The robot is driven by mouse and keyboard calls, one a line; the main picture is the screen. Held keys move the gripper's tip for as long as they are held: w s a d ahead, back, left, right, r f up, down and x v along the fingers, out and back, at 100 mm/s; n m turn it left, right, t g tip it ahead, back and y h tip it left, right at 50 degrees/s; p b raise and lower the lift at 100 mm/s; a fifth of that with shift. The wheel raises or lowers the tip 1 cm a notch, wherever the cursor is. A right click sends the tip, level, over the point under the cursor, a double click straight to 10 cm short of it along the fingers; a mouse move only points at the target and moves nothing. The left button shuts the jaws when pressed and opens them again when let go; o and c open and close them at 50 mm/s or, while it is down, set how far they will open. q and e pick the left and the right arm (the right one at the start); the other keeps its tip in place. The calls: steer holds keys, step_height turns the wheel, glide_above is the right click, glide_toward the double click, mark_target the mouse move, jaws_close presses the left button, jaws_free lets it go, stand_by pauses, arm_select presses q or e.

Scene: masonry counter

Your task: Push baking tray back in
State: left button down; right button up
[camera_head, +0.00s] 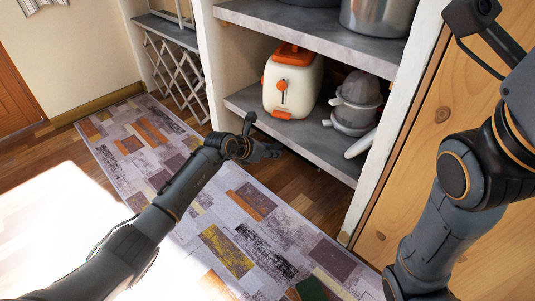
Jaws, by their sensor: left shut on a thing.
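No baking tray can be made out in this view; the space around my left gripper's tips is dark and partly hidden. My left gripper (266,140) is at the front edge of the lower shelf, below and left of the toaster. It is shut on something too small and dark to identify. At the top right, a dark finger-like part of my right gripper (474,18) shows close to the camera, in front of the wooden panel. The rest of it is out of frame, so its opening cannot be judged.
A cream and orange toaster (292,82) and a grey-white juicer (355,102) stand on the lower shelf (300,137). Metal pots (376,14) stand on the upper shelf. A patterned rug (215,215) lies in front. A wooden panel (425,150) is at the right.

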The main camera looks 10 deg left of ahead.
arm_select(q)
steer(key=shift+w+d, duration=0.2)
steer(key=shift+w, duration=0.1)
steer(key=shift+r, duration=0.1)
steer(key=c, duration=0.9)
jaws_free()
steer(key=shift+w+d, duration=0.1)
steer(key=shift+c, duration=0.2)
steer(key=o, duration=0.5)
steer(key=shift+p+v, duration=2.4)
steer(key=shift+p, duration=0.7)
